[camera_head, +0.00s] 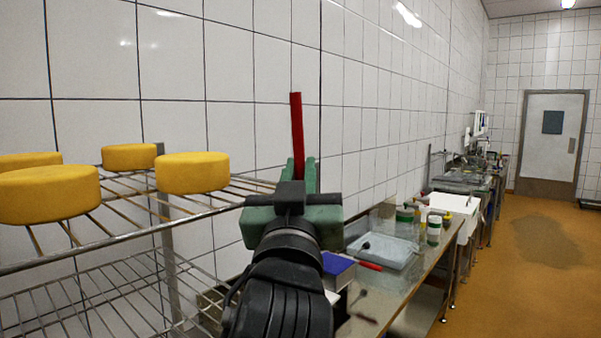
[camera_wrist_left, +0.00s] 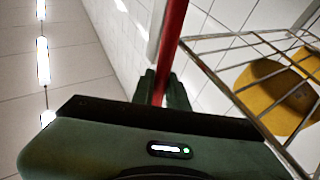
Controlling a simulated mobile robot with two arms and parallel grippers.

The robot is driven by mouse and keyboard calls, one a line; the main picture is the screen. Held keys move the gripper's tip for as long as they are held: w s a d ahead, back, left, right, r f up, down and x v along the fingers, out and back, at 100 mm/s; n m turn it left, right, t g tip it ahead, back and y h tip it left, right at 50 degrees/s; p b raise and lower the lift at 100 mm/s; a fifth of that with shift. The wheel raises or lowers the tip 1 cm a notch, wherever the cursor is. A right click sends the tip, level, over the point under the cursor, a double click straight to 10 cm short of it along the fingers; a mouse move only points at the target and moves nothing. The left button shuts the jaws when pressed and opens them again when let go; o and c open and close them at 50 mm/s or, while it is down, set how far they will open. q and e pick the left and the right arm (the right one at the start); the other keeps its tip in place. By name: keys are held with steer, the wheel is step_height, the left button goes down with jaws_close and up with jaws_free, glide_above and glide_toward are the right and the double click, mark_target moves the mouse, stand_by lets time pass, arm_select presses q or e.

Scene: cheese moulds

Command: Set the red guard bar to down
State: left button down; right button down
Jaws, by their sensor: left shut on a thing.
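The red guard bar (camera_head: 296,125) stands nearly upright in the head view, against the white tiled wall and just right of the wire rack's end. My left gripper (camera_head: 304,174) is shut on the bar at its lower visible part; the green fingers hide what lies below. In the left wrist view the bar (camera_wrist_left: 173,35) runs up from between the fingertips of my left gripper (camera_wrist_left: 163,90). The bar's mount or pivot cannot be made out. My right gripper is in neither view.
A wire rack (camera_head: 110,231) with several yellow cheeses (camera_head: 192,173) stands close on the left. A steel counter (camera_head: 411,263) runs along the wall to the right, with a pale tray (camera_head: 390,258) and jars. The floor (camera_head: 520,275) on the right is clear.

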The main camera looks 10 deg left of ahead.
arm_select(q)
steer(key=shift+n+t+y, duration=0.4)
steer(key=shift+n+t, duration=0.1)
steer(key=shift+n, duration=0.1)
steer(key=s+a+b, duration=0.2)
steer(key=s, duration=0.1)
steer(key=s+a+f+b, duration=0.1)
steer(key=s, duration=0.1)
steer(key=shift+s+a+f, duration=0.1)
steer(key=shift+s+a, duration=0.15)
steer(key=shift+a, duration=0.1)
steer(key=c, duration=1.4)
jaws_free()
steer(key=shift+w, duration=0.1)
